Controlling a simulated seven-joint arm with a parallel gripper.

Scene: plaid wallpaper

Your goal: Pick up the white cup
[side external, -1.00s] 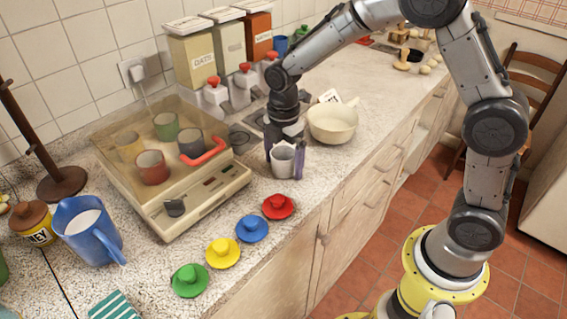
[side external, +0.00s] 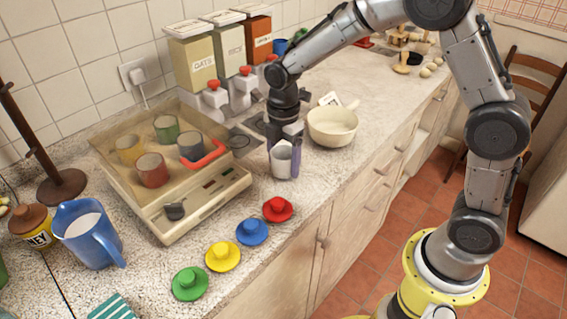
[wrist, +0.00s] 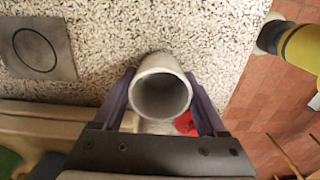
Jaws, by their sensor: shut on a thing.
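The white cup (side external: 281,160) is upright between the fingers of my gripper (side external: 284,158) at the middle of the counter. In the wrist view the cup (wrist: 161,92) shows its round open mouth and looks empty. The purple-grey fingers of my gripper (wrist: 160,103) lie on both sides of it, shut on it. The cup is at or very near the counter surface; I cannot tell whether its base touches.
A cream bowl (side external: 333,126) stands close to the right of my gripper. A clear-lidded box (side external: 200,215) with several cups inside is to the left. Red (side external: 277,209), blue (side external: 252,232), yellow (side external: 223,257) and green (side external: 189,284) saucer-like pieces line the front. A blue jug (side external: 88,235) stands far left.

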